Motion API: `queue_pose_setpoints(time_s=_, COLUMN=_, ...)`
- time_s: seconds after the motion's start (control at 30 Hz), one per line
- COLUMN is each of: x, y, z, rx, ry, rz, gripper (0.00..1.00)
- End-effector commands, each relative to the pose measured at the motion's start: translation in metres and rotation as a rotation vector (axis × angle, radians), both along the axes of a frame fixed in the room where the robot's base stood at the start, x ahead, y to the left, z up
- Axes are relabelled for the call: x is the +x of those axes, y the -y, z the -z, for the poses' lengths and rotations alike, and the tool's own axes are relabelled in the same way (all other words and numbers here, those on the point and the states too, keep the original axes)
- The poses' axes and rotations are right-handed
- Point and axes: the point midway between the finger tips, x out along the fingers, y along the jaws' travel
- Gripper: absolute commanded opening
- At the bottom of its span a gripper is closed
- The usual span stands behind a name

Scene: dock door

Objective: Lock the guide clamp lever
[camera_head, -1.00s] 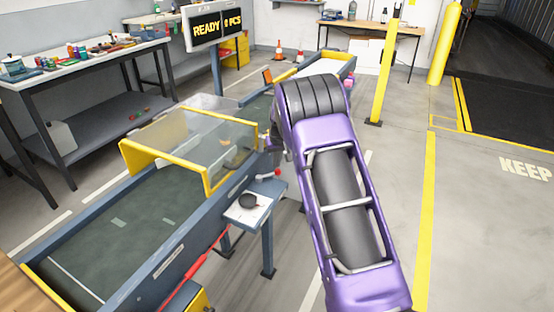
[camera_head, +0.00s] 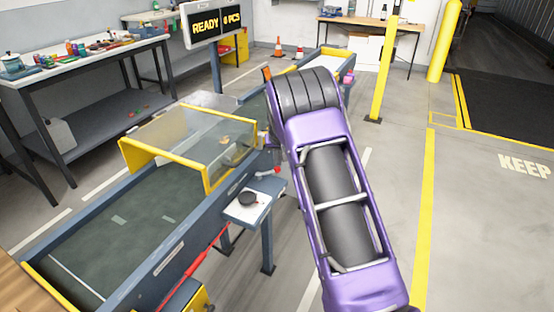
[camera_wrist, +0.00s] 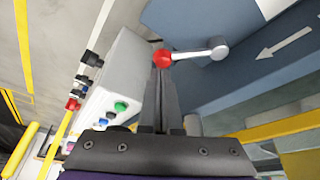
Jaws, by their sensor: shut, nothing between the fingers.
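The guide clamp lever (camera_wrist: 190,54) is a silver rod with a red ball knob (camera_wrist: 163,58) at its left end and a round pivot at its right, mounted on the blue-grey conveyor side. My gripper (camera_wrist: 158,72) is shut and empty. Its fingertips appear right at the red knob in the wrist view; I cannot tell if they touch it. In the head view my arm hides most of the gripper.
The conveyor (camera_head: 130,215) has a clear guard with yellow edges (camera_head: 208,170). A small stand (camera_head: 262,205) with a black button is below the lever. A control box (camera_wrist: 120,75) with coloured buttons is left of my fingers. Open floor lies right of my arm.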

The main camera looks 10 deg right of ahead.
Motion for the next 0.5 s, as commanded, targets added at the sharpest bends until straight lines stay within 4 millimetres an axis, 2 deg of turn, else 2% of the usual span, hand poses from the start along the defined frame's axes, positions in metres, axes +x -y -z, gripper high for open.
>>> queue_pose_setpoints(time_s=0.27, x=-0.007, y=0.001, z=0.0, rx=-0.001, ry=-0.002, rz=0.083, gripper=0.0)
queue_pose_setpoints(time_s=0.5, x=-0.019, y=0.002, z=-0.001, rx=-0.002, ry=-0.003, rz=0.25, gripper=0.0)
